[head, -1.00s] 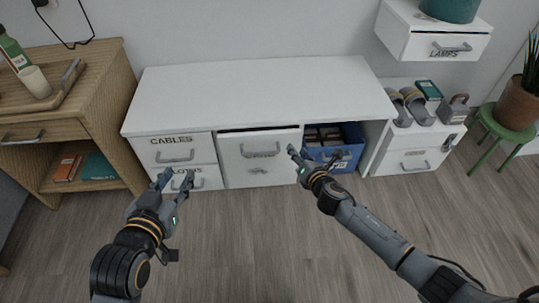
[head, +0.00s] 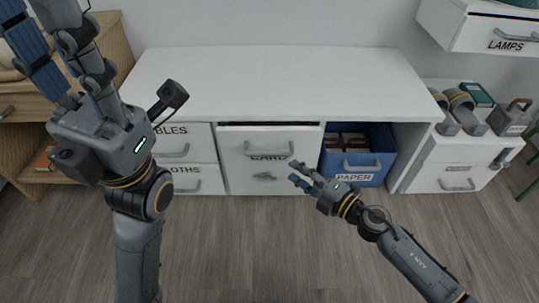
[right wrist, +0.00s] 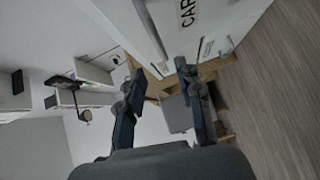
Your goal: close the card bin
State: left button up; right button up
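The card bin (head: 264,168) is a white front in the middle of the desk, labelled CARD, with a grey handle (head: 268,150). A dark gap shows along its top edge, so it stands slightly open. My right gripper (head: 295,173) is in front of the bin's right side, low, with its fingers apart and empty. In the right wrist view the bin front (right wrist: 170,25) lies beyond the open fingers. My left gripper (head: 38,22) is raised at the upper left, close to the head camera, with its fingers apart and nothing seen between them.
White drawers (head: 188,182) sit left of the bin. A blue paper bin (head: 378,164) sits right of it. The desk top (head: 275,80) is bare. A drawer labelled LAMPS (head: 490,36) hangs at the upper right. The floor (head: 235,250) in front is clear.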

aim_at(269, 153)
jog(key=b+x, duration=0.2)
jog(key=x, duration=0.9)
jog(key=shift+w, duration=0.1)
grip_shut()
